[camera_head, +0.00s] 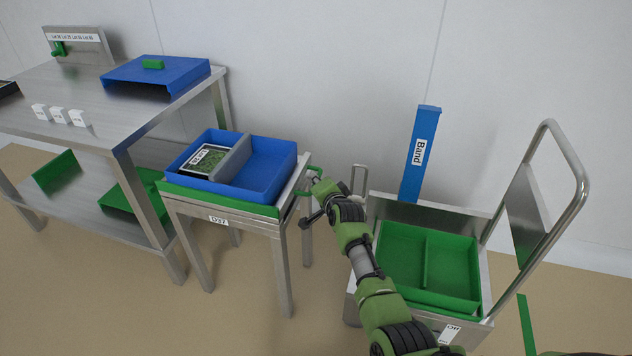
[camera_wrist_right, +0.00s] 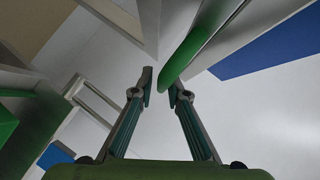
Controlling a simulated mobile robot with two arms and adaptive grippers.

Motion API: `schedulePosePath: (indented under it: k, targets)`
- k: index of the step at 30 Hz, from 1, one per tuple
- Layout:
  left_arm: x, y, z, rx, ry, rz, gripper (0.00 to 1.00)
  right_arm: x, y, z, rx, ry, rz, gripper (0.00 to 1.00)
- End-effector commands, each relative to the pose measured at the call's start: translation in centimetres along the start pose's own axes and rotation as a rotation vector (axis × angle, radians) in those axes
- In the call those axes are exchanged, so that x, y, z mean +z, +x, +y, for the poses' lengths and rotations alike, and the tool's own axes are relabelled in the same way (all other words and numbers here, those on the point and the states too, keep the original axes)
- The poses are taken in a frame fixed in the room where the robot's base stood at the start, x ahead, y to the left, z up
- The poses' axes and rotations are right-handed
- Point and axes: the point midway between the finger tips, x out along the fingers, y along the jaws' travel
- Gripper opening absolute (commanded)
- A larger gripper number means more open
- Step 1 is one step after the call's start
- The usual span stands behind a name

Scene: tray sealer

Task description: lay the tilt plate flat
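The tilt plate (camera_head: 222,202) shows as a green edge under a blue divided tray (camera_head: 270,163) on the steel stand labelled D37 (camera_head: 218,221). How far it tilts is hard to tell. A green handle (camera_head: 318,172) sticks out at the stand's right side. My right gripper (camera_head: 314,201) is beside this handle. In the right wrist view the gripper (camera_wrist_right: 163,78) has its fingers apart with nothing clearly between them. A green bar (camera_wrist_right: 190,45), likely the handle, lies just beyond the right finger's tip. My left gripper is not in view.
A steel bench (camera_head: 95,98) with a blue cover (camera_head: 155,74) and small white blocks stands at left. A trolley with a green divided tray (camera_head: 452,268) and a tall handle (camera_head: 580,185) stands at right. A blue post labelled Band (camera_head: 420,150) rises behind it.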

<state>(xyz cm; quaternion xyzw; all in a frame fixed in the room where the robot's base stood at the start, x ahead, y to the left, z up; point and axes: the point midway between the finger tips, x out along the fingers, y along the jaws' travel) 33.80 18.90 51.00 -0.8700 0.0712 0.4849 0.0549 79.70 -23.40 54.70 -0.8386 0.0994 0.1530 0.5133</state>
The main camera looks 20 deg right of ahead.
Motion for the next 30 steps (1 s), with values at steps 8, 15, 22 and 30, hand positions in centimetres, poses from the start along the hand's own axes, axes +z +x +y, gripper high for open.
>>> schedulePosePath:
  k: [8, 15, 22, 30]
  targets:
    - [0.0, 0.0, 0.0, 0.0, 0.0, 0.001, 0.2, 0.1, 0.0, 0.0, 0.0, -0.001, 0.0, 0.26]
    - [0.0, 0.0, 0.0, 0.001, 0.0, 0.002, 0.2, 0.1, -0.6, 0.0, -0.002, 0.0, 0.0, 0.26]
    - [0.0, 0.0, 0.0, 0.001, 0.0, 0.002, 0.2, 0.1, -3.3, 0.0, -0.002, 0.001, 0.001, 0.26]
    - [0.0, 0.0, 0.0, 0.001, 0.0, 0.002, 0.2, 0.0, -7.7, 0.1, 0.0, 0.001, 0.001, 0.26]
